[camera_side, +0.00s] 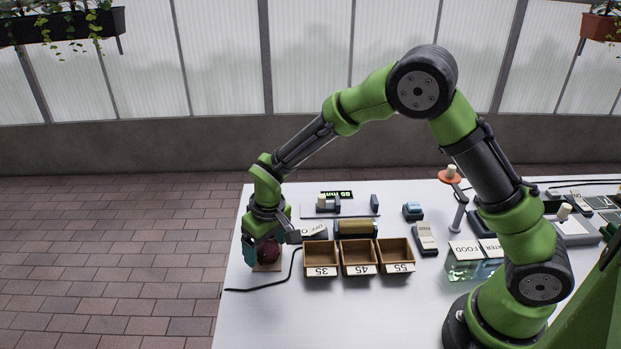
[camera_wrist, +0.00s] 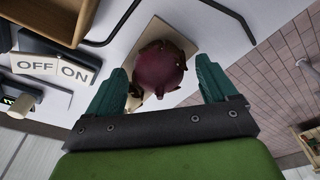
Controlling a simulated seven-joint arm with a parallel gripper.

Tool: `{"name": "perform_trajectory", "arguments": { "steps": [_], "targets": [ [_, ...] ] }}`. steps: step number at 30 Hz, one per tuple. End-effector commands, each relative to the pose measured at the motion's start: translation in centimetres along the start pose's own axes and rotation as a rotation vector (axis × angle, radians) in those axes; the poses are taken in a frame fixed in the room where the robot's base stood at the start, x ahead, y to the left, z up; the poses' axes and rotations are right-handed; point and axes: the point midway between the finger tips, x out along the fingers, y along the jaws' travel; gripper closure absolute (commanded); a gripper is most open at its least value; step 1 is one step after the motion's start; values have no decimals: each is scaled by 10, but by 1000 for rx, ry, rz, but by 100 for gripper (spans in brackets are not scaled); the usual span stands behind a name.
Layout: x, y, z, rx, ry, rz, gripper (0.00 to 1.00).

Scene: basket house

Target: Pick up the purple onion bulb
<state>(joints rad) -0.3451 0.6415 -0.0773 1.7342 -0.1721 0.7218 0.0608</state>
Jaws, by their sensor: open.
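The purple onion bulb (camera_side: 268,251) sits on a small tan board (camera_side: 264,267) near the table's left edge in the side view. My gripper (camera_side: 262,243) is low over it, with its fingers hiding part of the bulb. In the wrist view the onion (camera_wrist: 160,68) lies on the tan board (camera_wrist: 187,38), just beyond and between my two teal fingers. The gripper (camera_wrist: 160,88) is open, with a visible gap between each finger and the onion. Whether either fingertip touches the board is hidden.
Three wooden bins (camera_side: 358,256) marked 35, 45 and 55 stand right of the onion. An OFF/ON switch box (camera_wrist: 55,66) is close on the left in the wrist view. A black cable (camera_side: 262,288) curves in front of the board. The front of the table is clear.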

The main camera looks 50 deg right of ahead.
Motion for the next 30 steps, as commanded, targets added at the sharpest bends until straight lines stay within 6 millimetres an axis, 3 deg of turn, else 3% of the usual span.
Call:
{"name": "perform_trajectory", "arguments": {
  "steps": [2,14,23,30],
  "targets": [
    [0,0,0,0,0,0,15],
    [0,0,0,0,0,0,74],
    [-2,0,0,0,0,0,75],
    [-24,0,-4,-1,4,0,75]
  ]
}}
